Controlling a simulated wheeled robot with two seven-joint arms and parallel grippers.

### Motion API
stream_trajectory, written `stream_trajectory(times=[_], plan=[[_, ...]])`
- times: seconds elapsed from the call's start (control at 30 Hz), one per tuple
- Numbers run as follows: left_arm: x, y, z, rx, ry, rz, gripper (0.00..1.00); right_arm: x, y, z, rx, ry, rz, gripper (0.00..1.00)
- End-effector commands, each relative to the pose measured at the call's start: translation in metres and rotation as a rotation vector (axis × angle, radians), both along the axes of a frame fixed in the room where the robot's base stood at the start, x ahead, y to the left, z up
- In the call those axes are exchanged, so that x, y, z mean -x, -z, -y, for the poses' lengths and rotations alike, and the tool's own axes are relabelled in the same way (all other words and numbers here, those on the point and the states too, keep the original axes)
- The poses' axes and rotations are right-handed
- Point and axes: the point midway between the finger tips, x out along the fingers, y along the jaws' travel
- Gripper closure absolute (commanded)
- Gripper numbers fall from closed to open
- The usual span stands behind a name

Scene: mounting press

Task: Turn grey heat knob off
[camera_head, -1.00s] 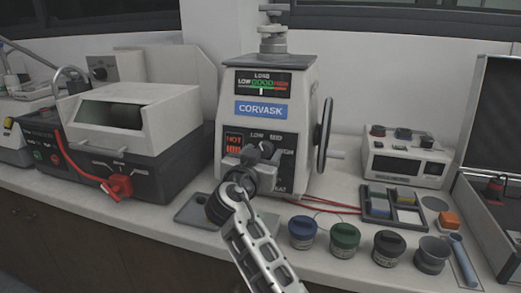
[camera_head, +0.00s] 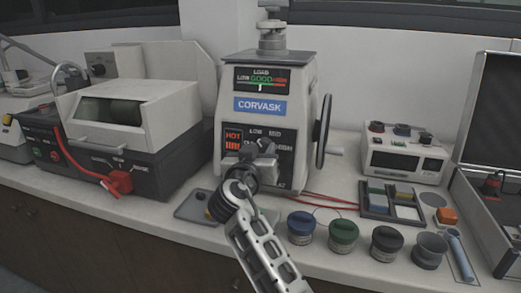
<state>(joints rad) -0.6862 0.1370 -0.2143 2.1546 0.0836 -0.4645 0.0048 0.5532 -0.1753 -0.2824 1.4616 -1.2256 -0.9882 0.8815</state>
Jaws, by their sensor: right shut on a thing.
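The mounting press (camera_head: 265,80) stands at the middle of the counter, with a blue CORVASK label and a black heat panel (camera_head: 286,136) low on its front. The panel is marked LOW, MID and HIGH, and a red-orange HOT indicator (camera_head: 232,140) shows on it. The grey heat knob (camera_head: 265,146) is on this panel, mostly hidden by my right gripper. My right gripper (camera_head: 262,160) comes up from the bottom and is shut on the knob. The exact pointing direction of the knob is hard to tell. My left gripper is not in view.
A hand wheel (camera_head: 323,131) is on the press's right side. Several jars (camera_head: 343,235) line the counter's front at right, near a small tray (camera_head: 375,212) and an open case (camera_head: 492,130). A machine with a red switch (camera_head: 121,181) stands at left.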

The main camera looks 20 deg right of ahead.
Motion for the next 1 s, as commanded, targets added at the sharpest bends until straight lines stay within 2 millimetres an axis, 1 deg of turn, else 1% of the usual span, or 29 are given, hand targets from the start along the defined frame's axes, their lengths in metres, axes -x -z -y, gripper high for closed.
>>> stream_trajectory(times=[0.17,0.6,0.8,1.0], plan=[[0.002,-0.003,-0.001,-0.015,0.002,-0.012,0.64,0.001,-0.002,0.001,0.13,-0.029,-0.089,0.91],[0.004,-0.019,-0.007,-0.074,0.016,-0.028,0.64,0.001,-0.005,0.003,0.461,-0.102,-0.313,0.91],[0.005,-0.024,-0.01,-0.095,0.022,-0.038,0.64,0.002,-0.004,0.003,0.576,-0.128,-0.391,0.91],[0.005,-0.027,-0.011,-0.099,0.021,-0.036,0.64,0.002,-0.004,0.003,0.654,-0.144,-0.443,0.91]])
